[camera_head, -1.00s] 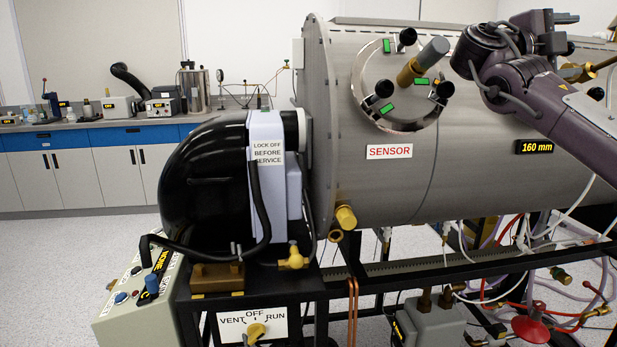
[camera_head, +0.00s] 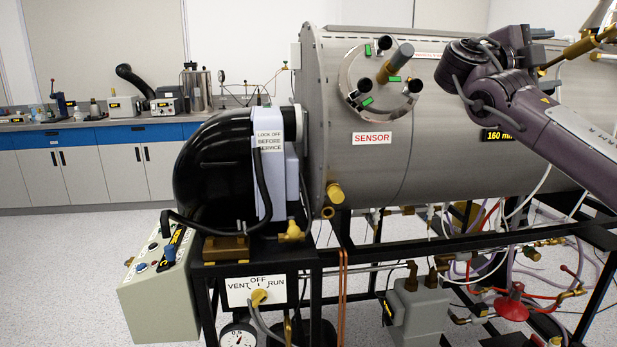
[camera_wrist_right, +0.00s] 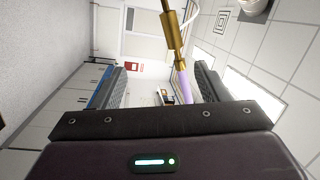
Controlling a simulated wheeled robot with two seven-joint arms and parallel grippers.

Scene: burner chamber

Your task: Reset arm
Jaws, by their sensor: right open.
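My right arm comes in from the right edge in the head view, in front of the steel burner chamber (camera_head: 450,150). Its dark right gripper (camera_head: 537,42) is at the upper right, small and partly hidden by the wrist. In the right wrist view the two dark fingers of this gripper (camera_wrist_right: 159,70) stand wide apart with nothing held between them. A brass fitting (camera_wrist_right: 174,32) with a purple tube hangs beyond the fingers, near the right one; I cannot tell whether it touches. It seems to be the brass part (camera_head: 585,47) at the head view's upper right. My left gripper is not in view.
A sensor port (camera_head: 358,102) with dark ends sticks out of the chamber. Below are a black frame, a VENT/OFF/RUN knob (camera_head: 260,297), hoses and a red funnel-like part (camera_head: 512,304). A control box (camera_head: 155,300) stands left. Open floor (camera_head: 70,270) lies at left.

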